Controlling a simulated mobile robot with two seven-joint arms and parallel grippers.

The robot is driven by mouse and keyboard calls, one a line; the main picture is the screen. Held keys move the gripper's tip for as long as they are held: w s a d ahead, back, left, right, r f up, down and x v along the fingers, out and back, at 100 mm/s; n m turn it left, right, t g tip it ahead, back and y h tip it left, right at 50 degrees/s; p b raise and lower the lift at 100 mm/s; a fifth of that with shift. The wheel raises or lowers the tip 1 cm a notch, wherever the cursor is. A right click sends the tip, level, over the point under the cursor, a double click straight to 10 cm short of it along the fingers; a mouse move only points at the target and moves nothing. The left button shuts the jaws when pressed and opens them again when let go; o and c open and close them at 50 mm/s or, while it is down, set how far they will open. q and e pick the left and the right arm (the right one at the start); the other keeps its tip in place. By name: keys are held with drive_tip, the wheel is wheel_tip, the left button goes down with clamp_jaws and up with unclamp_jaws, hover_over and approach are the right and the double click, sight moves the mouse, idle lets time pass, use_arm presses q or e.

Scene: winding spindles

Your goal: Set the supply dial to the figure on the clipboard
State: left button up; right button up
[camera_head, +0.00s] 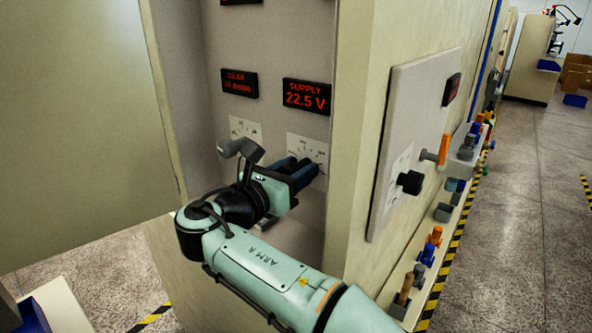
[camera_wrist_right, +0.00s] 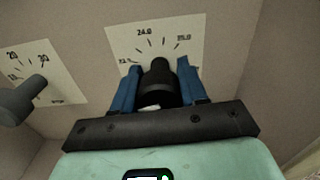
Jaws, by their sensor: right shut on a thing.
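The supply display (camera_head: 306,95) on the cabinet's inner panel reads 22.5 V in red. Below it is a white scale plate (camera_head: 307,147). In the right wrist view the scale plate (camera_wrist_right: 157,33) carries the figures 24.0 at the top and what looks like 25.0 at the right. The black supply dial (camera_wrist_right: 157,84) sits between the blue fingers of my right gripper (camera_wrist_right: 158,78), which is shut on it. In the head view my right gripper (camera_head: 303,168) covers the dial. My left gripper and the clipboard are not in view.
A second dial (camera_head: 230,148) with a grey knob sits just left of the supply dial. Its display (camera_head: 240,83) is too blurred to read. An open cabinet door (camera_head: 80,130) stands at left. The side panel has a black knob (camera_head: 410,182) and an orange lever (camera_head: 443,150).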

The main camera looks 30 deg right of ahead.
use_arm(q)
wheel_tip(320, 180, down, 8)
drive_tip(key=b, duration=0.8)
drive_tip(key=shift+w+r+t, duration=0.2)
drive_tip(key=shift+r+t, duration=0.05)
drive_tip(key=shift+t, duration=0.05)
use_arm(e)
drive_tip(key=shift+a+m, duration=0.1)
drive_tip(key=shift+m, duration=14.7)
drive_tip(key=shift+r, duration=0.1)
drive_tip(key=o, duration=1)
